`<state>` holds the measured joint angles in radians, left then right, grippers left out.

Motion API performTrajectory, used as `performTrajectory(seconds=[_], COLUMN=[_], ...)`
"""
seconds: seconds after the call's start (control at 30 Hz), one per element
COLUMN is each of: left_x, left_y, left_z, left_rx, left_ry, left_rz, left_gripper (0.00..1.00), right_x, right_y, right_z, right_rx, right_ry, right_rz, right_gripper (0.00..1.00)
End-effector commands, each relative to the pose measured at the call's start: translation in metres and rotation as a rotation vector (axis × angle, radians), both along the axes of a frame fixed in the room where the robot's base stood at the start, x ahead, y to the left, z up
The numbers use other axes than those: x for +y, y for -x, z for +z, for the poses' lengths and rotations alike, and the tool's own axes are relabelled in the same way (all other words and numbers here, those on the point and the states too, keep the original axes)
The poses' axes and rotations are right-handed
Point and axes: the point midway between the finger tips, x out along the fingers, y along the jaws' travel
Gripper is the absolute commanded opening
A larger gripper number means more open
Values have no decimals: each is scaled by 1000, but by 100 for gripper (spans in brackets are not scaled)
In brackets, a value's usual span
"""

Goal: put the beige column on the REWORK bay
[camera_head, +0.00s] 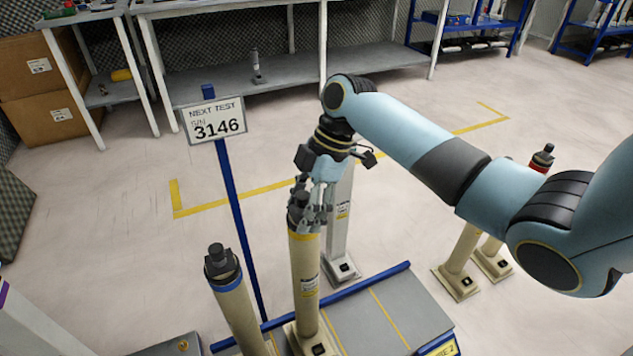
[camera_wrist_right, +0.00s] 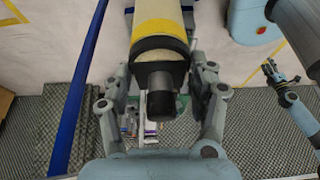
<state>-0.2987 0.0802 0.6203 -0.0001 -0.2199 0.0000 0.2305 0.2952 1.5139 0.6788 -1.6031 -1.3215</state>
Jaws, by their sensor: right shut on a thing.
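A beige column (camera_head: 305,270) with a yellow band and dark top stands upright on a square foot on a grey platform (camera_head: 405,305) with blue edging and yellow lines. My right gripper (camera_head: 312,205) is shut around its dark top. In the right wrist view the column's yellow band (camera_wrist_right: 158,32) and dark cap lie between the fingers of my right gripper (camera_wrist_right: 160,105). An arm with a small gripper (camera_wrist_right: 275,72), seemingly my left one, shows at the right of that view; its jaws are too small to judge. No REWORK label is readable; the platform's front label is cut off.
A blue-banded column (camera_head: 238,315) stands close on the left, a pale column (camera_head: 340,225) just behind. Two more columns (camera_head: 460,260) stand right, one red-banded. A sign reading 3146 (camera_head: 215,120) rises on a blue post. Floor beyond is clear, with yellow corner marks.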

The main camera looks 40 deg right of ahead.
Motion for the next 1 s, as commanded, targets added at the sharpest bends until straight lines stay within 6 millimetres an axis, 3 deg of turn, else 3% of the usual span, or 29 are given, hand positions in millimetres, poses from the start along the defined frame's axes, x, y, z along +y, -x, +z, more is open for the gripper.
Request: performTrajectory(seconds=[0.27,0.57,0.87,0.9,1.0], left_x=[0,0,0,0,0], left_y=[2,7,6,6,6], left_z=[-2,-14,-13,-13,-13], left_rx=[4,11,10,10,10], left_ry=[0,0,0,0,0], left_rz=[0,0,0,0,0], left_gripper=[40,40,40,40,40], right_x=[13,12,12,12,12], right_y=[3,3,3,4,4], right_z=[-9,-45,-46,-47,-47], right_rx=[-7,-4,-8,-3,-3], right_ry=[0,1,1,3,3], right_rz=[0,0,0,0,0], right_gripper=[1,1,1,64,77])
